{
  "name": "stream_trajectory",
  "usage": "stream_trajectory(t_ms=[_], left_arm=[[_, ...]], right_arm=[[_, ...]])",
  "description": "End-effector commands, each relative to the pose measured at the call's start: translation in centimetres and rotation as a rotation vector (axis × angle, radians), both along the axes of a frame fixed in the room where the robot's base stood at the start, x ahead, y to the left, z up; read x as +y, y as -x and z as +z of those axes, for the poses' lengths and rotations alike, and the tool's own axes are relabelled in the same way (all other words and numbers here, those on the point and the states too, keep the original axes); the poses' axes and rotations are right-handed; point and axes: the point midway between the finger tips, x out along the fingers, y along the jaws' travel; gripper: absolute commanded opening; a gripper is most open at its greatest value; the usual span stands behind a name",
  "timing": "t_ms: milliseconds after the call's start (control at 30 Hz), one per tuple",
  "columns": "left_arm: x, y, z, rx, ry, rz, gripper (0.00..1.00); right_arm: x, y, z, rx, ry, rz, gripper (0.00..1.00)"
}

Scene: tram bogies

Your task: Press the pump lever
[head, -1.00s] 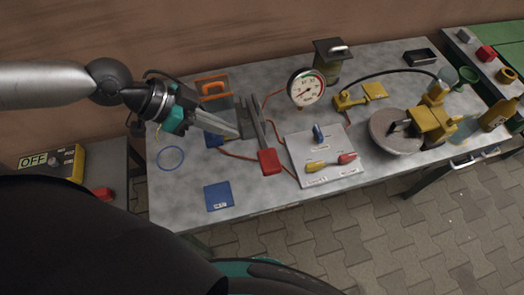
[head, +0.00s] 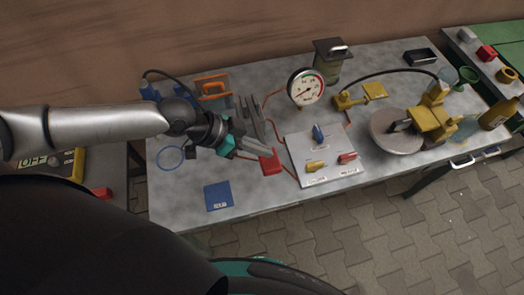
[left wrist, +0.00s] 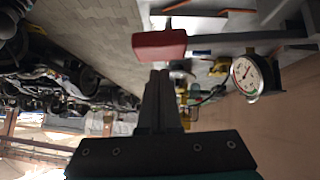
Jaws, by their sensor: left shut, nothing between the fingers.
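The pump lever is a grey bar with a red grip (head: 269,163), on the bench left of the white panel. In the left wrist view the red grip (left wrist: 160,45) stands just beyond the fingertips. My left gripper (head: 262,152) is shut and empty, its tips close beside the red grip. I cannot tell whether they touch it. The gripper and wrist partly cover the grey bar. The round pressure gauge (head: 305,87) stands behind the lever and also shows in the left wrist view (left wrist: 246,77). My right gripper is not in view.
A white panel (head: 310,142) with blue, yellow and red handles lies right of the lever. Yellow fittings (head: 432,120) and a round grey disc (head: 390,140) stand further right. A blue card (head: 218,196) and blue ring (head: 170,158) lie at the left. The bench front is mostly clear.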

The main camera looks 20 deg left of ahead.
Motion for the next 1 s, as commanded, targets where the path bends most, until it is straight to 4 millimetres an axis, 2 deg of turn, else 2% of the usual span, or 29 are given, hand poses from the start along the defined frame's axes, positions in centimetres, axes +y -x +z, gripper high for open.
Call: stream_trajectory(t_ms=[200,767,1000], left_arm=[[-0.1,0.2,-1.5,-0.001,0.001,0.000,0.00],[-0.2,0.3,-2.0,-0.017,-0.011,-0.001,0.00],[-0.3,0.5,-3.9,-0.083,-0.056,0.000,0.00]], right_arm=[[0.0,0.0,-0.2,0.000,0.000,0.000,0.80],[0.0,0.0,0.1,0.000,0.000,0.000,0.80],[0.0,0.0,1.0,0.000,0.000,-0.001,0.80]])
